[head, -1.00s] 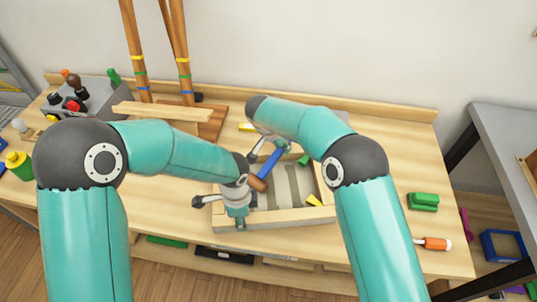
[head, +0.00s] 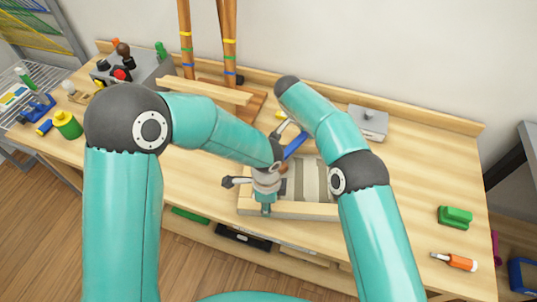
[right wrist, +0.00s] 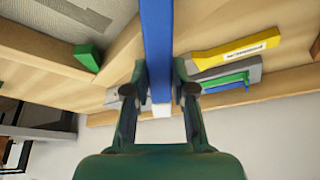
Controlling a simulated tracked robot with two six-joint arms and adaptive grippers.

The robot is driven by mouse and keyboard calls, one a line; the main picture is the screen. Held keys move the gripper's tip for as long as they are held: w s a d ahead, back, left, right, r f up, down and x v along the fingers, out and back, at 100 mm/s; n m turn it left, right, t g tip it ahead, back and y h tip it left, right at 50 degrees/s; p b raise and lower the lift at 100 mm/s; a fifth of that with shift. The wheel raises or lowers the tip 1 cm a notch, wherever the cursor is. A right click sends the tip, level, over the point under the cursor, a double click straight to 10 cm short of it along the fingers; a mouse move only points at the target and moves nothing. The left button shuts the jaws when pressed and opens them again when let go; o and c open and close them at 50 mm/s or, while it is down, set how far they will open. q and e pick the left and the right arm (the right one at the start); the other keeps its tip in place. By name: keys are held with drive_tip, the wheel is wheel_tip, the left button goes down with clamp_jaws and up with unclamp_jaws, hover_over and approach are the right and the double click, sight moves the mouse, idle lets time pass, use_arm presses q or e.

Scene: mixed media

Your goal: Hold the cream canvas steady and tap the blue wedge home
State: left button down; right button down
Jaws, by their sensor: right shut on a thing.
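The canvas (head: 308,182) lies inside a pale wooden frame (head: 308,211) on the bench, seen as pale and grey bands. My left gripper (head: 265,207) is at the front rail near its left corner; its fingers are too small to tell whether they are closed. My right gripper (right wrist: 161,95) is shut on the blue handle (right wrist: 157,45) of a tool, which also shows in the head view (head: 296,145), slanting over the frame. I cannot make out the blue wedge. A green wedge (right wrist: 88,57) sits at the frame's inner corner.
A yellow labelled piece (right wrist: 236,48) lies on the bench in the right wrist view. A grey box (head: 368,122) stands behind my right arm. A green block (head: 455,216) and an orange-handled tool (head: 456,261) lie at right. A tool caddy (head: 140,72) stands at back left.

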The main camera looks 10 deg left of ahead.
drive_tip(key=s+d, duration=0.3)
drive_tip(key=shift+d+r, duration=0.1)
drive_tip(key=shift+d, duration=0.05)
use_arm(q)
drive_tip(key=c, duration=0.7)
unclamp_jaws()
drive_tip(key=shift+a, duration=0.1)
use_arm(e)
drive_tip(key=shift+w, duration=0.15)
use_arm(q)
wheel_tip(320, 180, up, 12)
drive_tip(key=shift+f, duration=0.1)
